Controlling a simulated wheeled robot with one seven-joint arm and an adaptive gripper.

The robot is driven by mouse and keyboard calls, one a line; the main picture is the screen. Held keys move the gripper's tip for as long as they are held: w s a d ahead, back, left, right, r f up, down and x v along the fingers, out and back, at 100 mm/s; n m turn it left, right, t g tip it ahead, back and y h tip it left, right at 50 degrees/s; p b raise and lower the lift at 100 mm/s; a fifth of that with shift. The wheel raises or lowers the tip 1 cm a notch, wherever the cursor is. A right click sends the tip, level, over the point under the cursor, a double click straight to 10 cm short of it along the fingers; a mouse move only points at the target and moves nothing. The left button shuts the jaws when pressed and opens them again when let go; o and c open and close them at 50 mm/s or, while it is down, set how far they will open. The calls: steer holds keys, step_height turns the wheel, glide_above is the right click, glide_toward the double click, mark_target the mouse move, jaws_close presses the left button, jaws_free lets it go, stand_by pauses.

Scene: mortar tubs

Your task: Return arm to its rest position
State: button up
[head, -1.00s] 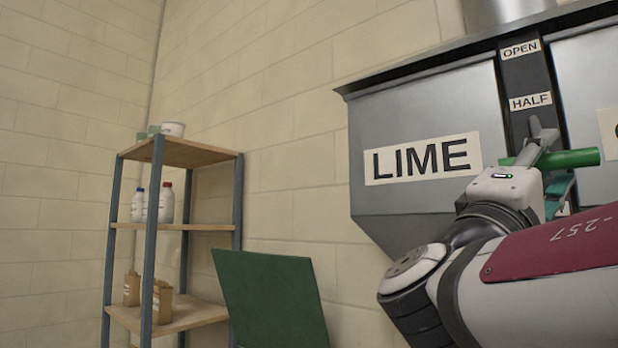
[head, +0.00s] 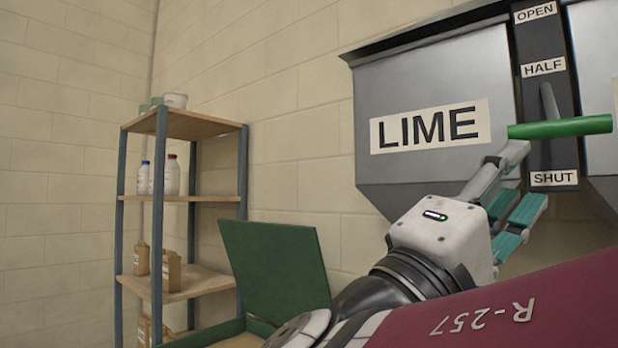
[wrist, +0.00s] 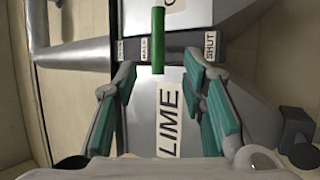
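My gripper (head: 528,175) is open and empty, below and left of the green lever handle (head: 560,128) in the head view. In the wrist view, its teal-padded fingers (wrist: 160,68) stand wide apart, and the green handle (wrist: 158,40) shows beyond them, not gripped. The handle sits on a grey lever on the dark label strip (head: 545,40) of the LIME hopper (head: 440,90). In the head view it appears between the HALF and SHUT labels; its exact setting is hard to tell. My arm fills the lower right.
A shelf unit (head: 190,125) with bottles, tubs and bags stands at the left. A pale block wall is behind. A grey pipe (wrist: 80,55) shows in the wrist view.

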stand_by(0.4)
steer(key=s+d+f+g+y, duration=0.3)
steer(key=s+d+f+y, duration=0.1)
steer(key=f, duration=0.3)
steer(key=s+d+f+g+y, duration=0.2)
steer(key=s+d+f+y, duration=0.1)
steer(key=f, duration=0.4)
steer(key=s+d+f+g+y, duration=0.3)
steer(key=s+d+f+y, duration=0.1)
steer(key=f, duration=0.4)
steer(key=s+a+f+m+t+y, duration=0.1)
steer(key=s+a+f+y, duration=0.2)
steer(key=a+f+y, duration=1)
step_height(320, 180, up, 22)
steer(key=t+p, duration=0.3)
steer(key=p, duration=1.6)
steer(key=shift+w+a+f+t+h, duration=0.2)
steer(key=shift+a+t+h, duration=0.1)
steer(key=shift+a+h, duration=0.1)
